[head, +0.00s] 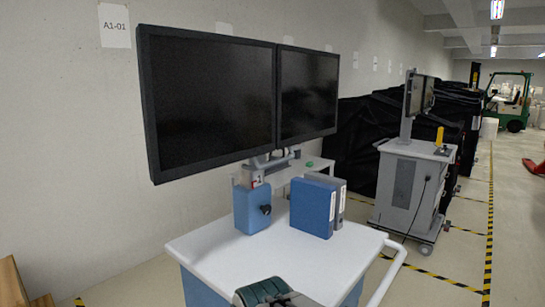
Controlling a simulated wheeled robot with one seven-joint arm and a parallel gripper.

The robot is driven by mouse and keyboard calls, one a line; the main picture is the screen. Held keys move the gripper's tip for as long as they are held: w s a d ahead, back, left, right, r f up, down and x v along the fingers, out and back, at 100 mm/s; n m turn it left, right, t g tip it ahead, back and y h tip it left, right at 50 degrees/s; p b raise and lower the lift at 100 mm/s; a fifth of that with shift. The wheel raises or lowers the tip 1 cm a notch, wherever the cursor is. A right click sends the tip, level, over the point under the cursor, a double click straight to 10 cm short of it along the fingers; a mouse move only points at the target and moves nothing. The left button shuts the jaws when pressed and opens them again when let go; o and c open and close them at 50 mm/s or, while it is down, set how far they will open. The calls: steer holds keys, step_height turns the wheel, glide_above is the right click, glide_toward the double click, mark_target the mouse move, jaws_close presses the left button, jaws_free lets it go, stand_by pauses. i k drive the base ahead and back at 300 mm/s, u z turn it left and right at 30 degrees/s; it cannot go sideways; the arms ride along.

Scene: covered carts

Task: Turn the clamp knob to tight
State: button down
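A small black knob (265,210) sits on the right-hand face of a blue box-shaped clamp body (247,208). The clamp body is at the foot of the dark twin monitors' mount (262,165), on the white cart top (215,250). The knob is too small to read its setting. No gripper fingers show. A dark ridged shape with a grey part (268,292) is cut off at the bottom edge; I cannot tell whether it is part of my arm or lies on the cart. Nothing is seen touching the knob.
Blue (312,208) and grey (341,200) binders stand right of the knob. The twin monitors (208,95) overhang the clamp. A white handle rail (388,275) is at the cart's right. A second cart (405,185) stands behind, beside black-covered carts (358,135). Floor at right is open.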

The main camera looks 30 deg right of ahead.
mark_target(267, 209)
steer(key=z, duration=1.4)
steer(key=k, duration=0.75)
steer(key=u, duration=0.65)
steer(key=i, duration=1)
